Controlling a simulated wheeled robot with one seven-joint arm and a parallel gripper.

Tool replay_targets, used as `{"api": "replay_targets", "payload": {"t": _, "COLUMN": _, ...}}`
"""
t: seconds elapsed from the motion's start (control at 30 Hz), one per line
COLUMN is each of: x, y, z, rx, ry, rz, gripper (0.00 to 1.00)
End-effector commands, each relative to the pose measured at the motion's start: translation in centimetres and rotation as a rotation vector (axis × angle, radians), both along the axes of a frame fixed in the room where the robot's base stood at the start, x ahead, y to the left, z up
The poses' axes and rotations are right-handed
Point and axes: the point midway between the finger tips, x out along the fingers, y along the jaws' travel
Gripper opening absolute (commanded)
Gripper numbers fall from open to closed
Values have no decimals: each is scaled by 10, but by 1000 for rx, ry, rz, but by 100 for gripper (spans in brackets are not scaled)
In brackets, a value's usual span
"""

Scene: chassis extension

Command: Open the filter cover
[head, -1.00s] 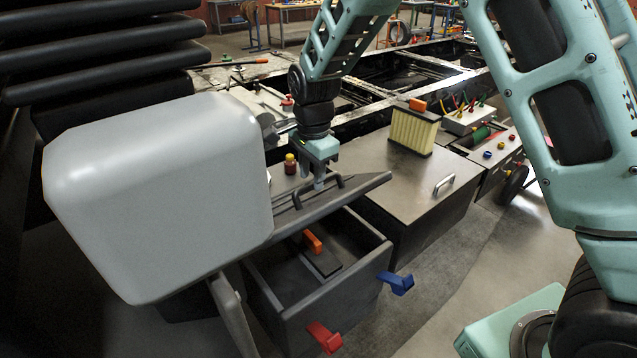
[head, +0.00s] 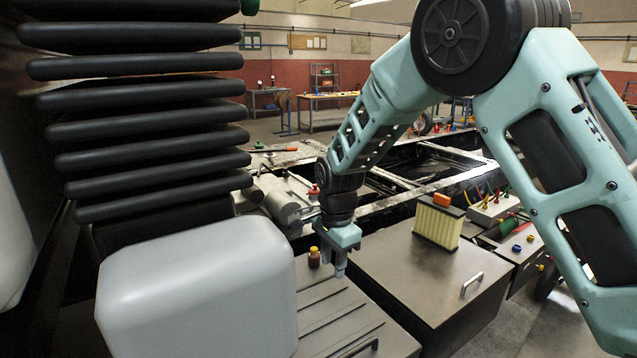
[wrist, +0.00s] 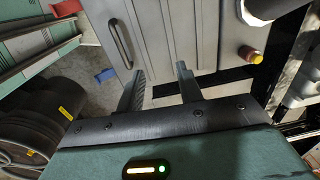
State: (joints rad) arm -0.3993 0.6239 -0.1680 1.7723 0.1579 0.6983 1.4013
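The filter cover is a dark grey ribbed lid (head: 325,310) at the bottom of the head view, beside the light grey tank. Its bar handle (head: 361,347) is at the cut-off lower edge. In the wrist view the cover (wrist: 152,28) looks lowered, with its handle (wrist: 120,42) at left and no box interior showing. My gripper (head: 340,270) is above the cover's far part, away from the handle. In the wrist view its fingers (wrist: 160,86) are spread, with nothing between them. A blue latch (wrist: 105,75) and a red latch (wrist: 66,7) stick out beyond the cover's edge.
A pleated cream filter (head: 437,226) with an orange top stands on the dark box (head: 430,275) at right. The light grey tank (head: 195,290) stands left of the cover.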

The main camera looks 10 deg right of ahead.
Motion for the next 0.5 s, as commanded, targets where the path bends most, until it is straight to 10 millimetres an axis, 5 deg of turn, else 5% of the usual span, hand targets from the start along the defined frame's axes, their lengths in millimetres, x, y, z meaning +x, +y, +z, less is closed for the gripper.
{"api": "replay_targets", "payload": {"t": 0.5, "x": 12, "y": 4, "z": 35, "rx": 0, "ry": 0, "rz": 0, "gripper": 36}}
